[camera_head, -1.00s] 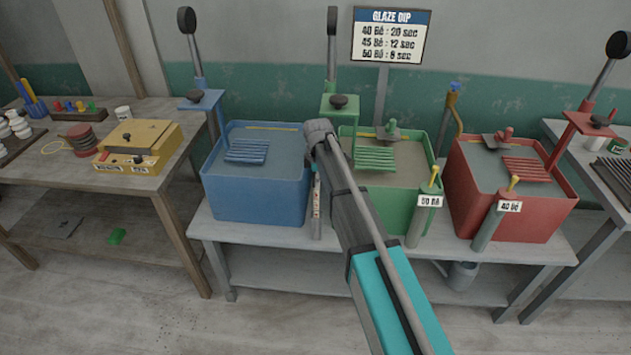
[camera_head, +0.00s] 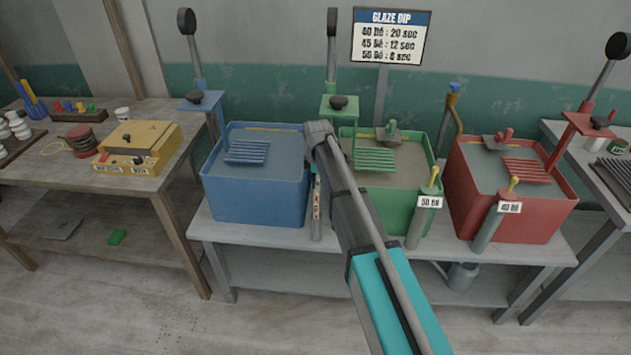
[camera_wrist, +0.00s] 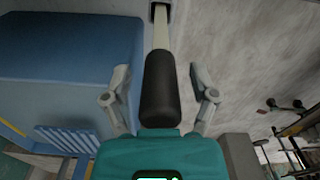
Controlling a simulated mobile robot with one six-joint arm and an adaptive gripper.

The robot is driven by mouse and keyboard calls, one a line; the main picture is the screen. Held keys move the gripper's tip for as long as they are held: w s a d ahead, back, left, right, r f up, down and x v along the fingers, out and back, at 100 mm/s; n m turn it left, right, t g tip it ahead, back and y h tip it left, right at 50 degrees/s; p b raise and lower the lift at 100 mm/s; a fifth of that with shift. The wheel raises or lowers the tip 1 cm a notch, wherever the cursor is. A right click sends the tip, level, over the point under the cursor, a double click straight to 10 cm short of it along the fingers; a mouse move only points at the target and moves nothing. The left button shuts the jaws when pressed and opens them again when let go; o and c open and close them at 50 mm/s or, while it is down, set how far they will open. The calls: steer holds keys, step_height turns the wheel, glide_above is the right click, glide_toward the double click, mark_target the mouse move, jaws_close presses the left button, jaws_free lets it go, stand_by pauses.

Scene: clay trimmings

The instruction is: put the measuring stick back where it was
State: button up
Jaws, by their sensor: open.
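The measuring stick (camera_head: 316,194) is a pale strip with red marks, standing beside the right side of the blue tub (camera_head: 255,195). Its lower end is in a narrow grey holder (camera_head: 316,228). In the wrist view, its black handle (camera_wrist: 160,88) lies between the fingers of my gripper (camera_wrist: 160,92), and its pale shaft (camera_wrist: 160,30) runs up to a dark opening. The fingers are apart, with a visible gap on each side of the handle. In the head view, my arm hides the handle and my fingers.
A green tub (camera_head: 400,200) and a red tub (camera_head: 515,205) stand to the right on the same grey bench (camera_head: 375,242). Tubes labelled 50 Bé (camera_head: 420,222) and 40 Bé (camera_head: 490,222) stand in front of them. A wooden table (camera_head: 125,178) is at left.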

steer(key=shift+r+p, duration=5.95)
steer(key=shift+r, duration=0.1)
steer(key=s+d+m, duration=1.9)
steer(key=s+d, duration=0.3)
steer(key=s, duration=0.4)
steer(key=shift+d, duration=0.2)
